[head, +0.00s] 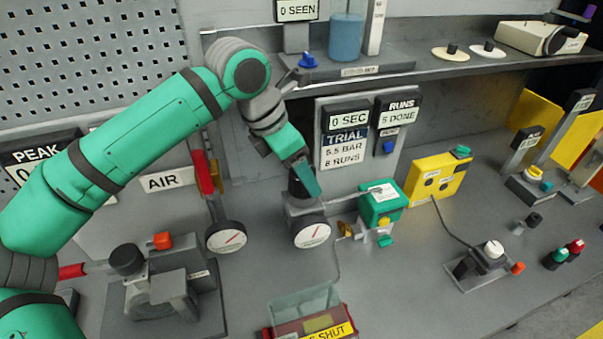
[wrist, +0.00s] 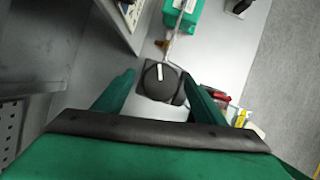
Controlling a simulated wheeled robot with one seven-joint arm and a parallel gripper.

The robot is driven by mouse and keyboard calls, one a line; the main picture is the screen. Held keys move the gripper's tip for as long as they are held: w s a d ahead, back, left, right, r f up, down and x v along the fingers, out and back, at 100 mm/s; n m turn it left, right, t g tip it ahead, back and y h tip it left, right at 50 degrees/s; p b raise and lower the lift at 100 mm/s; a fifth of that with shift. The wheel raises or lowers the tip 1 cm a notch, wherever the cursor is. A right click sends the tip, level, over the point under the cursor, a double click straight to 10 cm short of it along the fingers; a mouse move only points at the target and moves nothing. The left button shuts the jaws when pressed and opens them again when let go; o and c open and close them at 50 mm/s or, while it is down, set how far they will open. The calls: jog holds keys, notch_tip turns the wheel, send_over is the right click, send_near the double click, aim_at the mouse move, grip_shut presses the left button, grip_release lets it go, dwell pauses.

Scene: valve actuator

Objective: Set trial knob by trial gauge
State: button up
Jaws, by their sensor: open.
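The trial knob (head: 296,187) is a black round knob on a dark block, partly hidden by my gripper in the head view. In the wrist view the knob (wrist: 160,75) shows a white pointer mark, running nearly along the picture's vertical. The trial gauge (head: 312,233) is a white dial with a red needle on the front of that block; the needle points up and to the right, and its scale is too small to read. My gripper (head: 305,178) is open above the knob. Its fingers (wrist: 160,82) lie on either side of the knob; contact cannot be told.
The trial sign (head: 345,150) behind reads 5.5 BAR, 8 RUNS. A second gauge (head: 226,237) stands to the left below a red-handled air valve. A green actuator (head: 382,201) and yellow box (head: 438,177) stand right. A red-based bin (head: 310,320) is in front.

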jog(key=v, duration=0.9)
jog(key=shift+r, duration=0.35)
